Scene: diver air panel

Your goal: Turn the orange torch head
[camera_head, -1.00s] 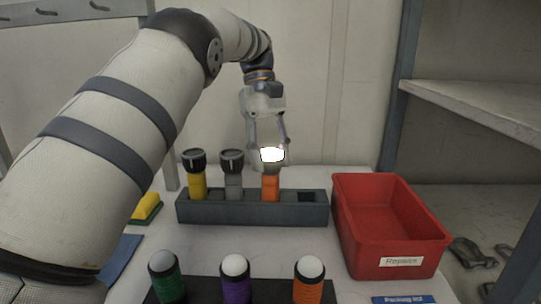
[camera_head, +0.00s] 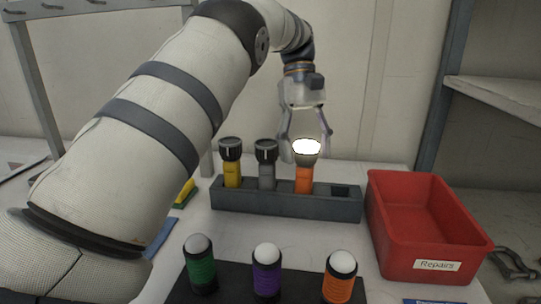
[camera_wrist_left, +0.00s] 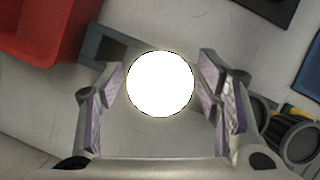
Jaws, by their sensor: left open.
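The orange torch (camera_head: 304,180) stands upright in the dark grey rack. Its head (camera_head: 306,152) is lit bright white. In the left wrist view the lit head (camera_wrist_left: 160,84) lies between the two fingers. My left gripper (camera_head: 306,145) comes from above with its fingers open on either side of the head. In the left wrist view there are gaps between the head and the finger pads of the left gripper (camera_wrist_left: 165,95). My right gripper is not in view.
The rack (camera_head: 285,204) also holds a yellow torch (camera_head: 232,175) and a grey torch (camera_head: 267,178), both unlit; its right slot is empty. A red Repairs bin (camera_head: 428,235) stands to the right. Green, purple and orange lamps (camera_head: 267,270) stand in front.

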